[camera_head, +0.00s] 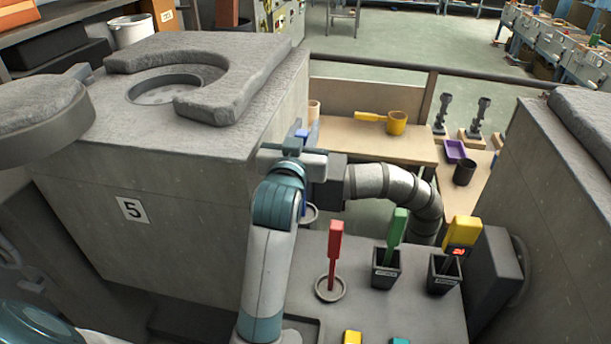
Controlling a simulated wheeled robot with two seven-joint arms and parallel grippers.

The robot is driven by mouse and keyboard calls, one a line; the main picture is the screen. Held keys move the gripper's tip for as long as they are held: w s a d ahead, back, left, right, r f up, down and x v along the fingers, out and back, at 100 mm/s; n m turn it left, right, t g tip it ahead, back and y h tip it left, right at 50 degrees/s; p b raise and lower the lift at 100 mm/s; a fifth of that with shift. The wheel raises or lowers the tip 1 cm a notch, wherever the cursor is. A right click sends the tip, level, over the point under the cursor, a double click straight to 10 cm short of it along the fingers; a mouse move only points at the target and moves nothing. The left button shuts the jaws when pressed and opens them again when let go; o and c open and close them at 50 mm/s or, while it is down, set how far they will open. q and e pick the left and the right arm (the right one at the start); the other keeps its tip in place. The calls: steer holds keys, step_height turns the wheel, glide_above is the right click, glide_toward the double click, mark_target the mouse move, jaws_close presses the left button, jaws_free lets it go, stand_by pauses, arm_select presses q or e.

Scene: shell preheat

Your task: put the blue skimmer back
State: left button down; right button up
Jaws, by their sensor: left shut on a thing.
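My left gripper (300,152) is above the bench, beside the big grey furnace block marked 5. It is shut on the blue skimmer (303,203), which shows only as blue parts above and below the gripper. My arm and gripper hide most of the skimmer. A round grey holder (311,215) shows partly behind my arm, near the skimmer's lower blue part. I cannot tell whether the skimmer touches it. My right gripper is not in view.
On the bench (400,310), a red tool (335,245) stands in a round holder. A green tool (396,232) and a yellow tool (463,231) stand in dark boxes. A ringed grey hose-like part (395,182) arches behind them. Furnace blocks (160,200) flank the bench.

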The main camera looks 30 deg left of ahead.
arm_select(q)
step_height(320, 180, down, 9)
steer(key=shift+p, duration=0.3)
steer(key=shift+f, duration=0.1)
steer(key=shift+f, duration=2.1)
steer(key=c, duration=1.5)
jaws_free()
steer(key=shift+c, duration=0.2)
